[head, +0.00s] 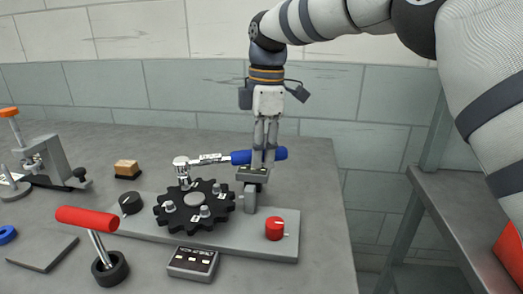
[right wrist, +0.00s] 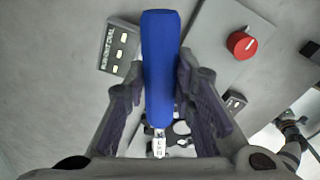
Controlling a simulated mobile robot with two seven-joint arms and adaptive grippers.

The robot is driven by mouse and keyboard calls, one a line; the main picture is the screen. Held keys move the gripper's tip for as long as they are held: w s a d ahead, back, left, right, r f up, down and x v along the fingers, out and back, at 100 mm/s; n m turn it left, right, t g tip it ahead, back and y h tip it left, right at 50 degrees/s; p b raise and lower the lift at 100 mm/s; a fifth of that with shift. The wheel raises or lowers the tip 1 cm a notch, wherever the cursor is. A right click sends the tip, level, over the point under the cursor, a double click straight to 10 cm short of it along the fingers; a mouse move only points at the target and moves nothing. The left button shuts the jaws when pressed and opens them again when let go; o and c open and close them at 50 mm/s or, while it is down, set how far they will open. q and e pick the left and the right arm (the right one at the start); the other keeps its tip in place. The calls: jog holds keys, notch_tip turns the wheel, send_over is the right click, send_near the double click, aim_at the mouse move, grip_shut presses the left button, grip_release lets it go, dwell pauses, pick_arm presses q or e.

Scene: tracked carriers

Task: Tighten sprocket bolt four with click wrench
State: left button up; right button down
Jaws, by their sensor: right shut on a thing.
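The click wrench has a blue handle (head: 241,157) and a silver shaft and head (head: 181,162). My right gripper (head: 264,165) is shut on the blue handle from above. In the right wrist view the handle (right wrist: 160,70) lies between both finger pads. The wrench lies roughly level, with its head at the back-left bolt (head: 185,181) of the black sprocket (head: 166,217). I cannot tell whether the socket is fully seated. Other silver bolts (head: 205,212) stand on the sprocket. Their number tags are too small to read. My left gripper is not in view.
The sprocket sits on a grey base plate (head: 255,244) with a red knob (head: 275,229) and a black knob (head: 131,203). A small box with lit windows (head: 193,262) stands in front. A red-handled tool (head: 87,219) and a clamp (head: 45,160) are left. The bench ends at right.

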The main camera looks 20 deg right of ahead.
jog(key=shift+f, duration=0.1)
dwell(0.3)
jog(key=shift+f, duration=0.35)
dwell(0.4)
